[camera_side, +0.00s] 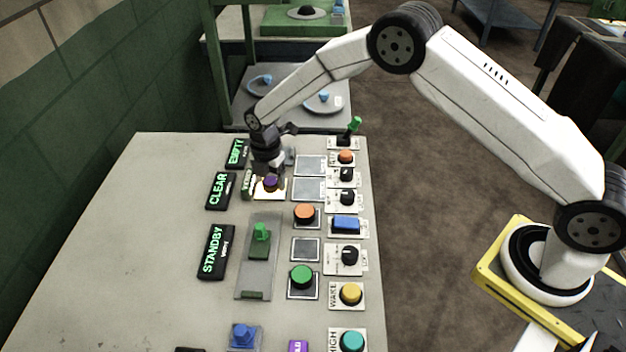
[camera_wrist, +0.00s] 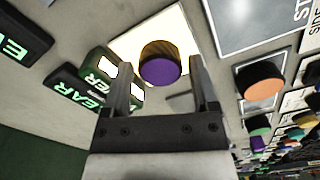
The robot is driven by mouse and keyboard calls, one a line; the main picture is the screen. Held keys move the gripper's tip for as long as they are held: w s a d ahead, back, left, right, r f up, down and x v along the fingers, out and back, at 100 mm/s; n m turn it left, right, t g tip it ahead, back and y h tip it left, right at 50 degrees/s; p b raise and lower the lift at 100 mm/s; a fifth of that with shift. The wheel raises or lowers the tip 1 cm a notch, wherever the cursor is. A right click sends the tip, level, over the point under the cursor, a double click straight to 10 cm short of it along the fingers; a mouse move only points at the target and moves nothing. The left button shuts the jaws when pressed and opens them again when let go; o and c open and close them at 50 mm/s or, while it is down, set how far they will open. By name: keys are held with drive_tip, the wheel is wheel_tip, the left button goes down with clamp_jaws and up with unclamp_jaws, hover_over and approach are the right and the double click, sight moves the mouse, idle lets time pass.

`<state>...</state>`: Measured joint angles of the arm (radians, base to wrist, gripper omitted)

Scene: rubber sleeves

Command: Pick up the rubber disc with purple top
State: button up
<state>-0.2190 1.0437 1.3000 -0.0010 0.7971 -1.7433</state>
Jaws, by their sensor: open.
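The rubber disc with purple top (camera_wrist: 160,70) has a dark side and sits on a brightly lit pale square plate (camera_wrist: 190,32) in the wrist view. In the side view the disc (camera_side: 270,182) is small, directly below my gripper (camera_side: 269,172). In the wrist view my gripper (camera_wrist: 163,95) is open. Its two fingers stand to the left and right of the disc, with the disc showing between and just beyond them. I cannot tell whether the fingertips are level with the disc. Nothing is held.
An orange-topped disc (camera_side: 304,212) and a green-topped disc (camera_side: 302,276) stand on nearby plates. Lit signs reading EMPTY (camera_side: 236,153), CLEAR (camera_side: 220,190) and STANDBY (camera_side: 215,252) lie to the left. A column of knobs and buttons lines the right edge. The table's left side is bare.

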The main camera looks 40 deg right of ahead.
sight(270, 181)
clamp_jaws()
drive_tip(key=shift+r, duration=0.2)
drive_tip(key=shift+r, duration=0.5)
wheel_tip(270, 181, up, 2)
drive_tip(key=s+d+r, duration=0.2)
drive_tip(key=s+r, duration=0.7)
drive_tip(key=s, duration=0.4)
drive_tip(key=shift+s+d+r, duration=0.25)
drive_tip(key=shift+s+r, duration=0.1)
drive_tip(key=shift+s, duration=0.05)
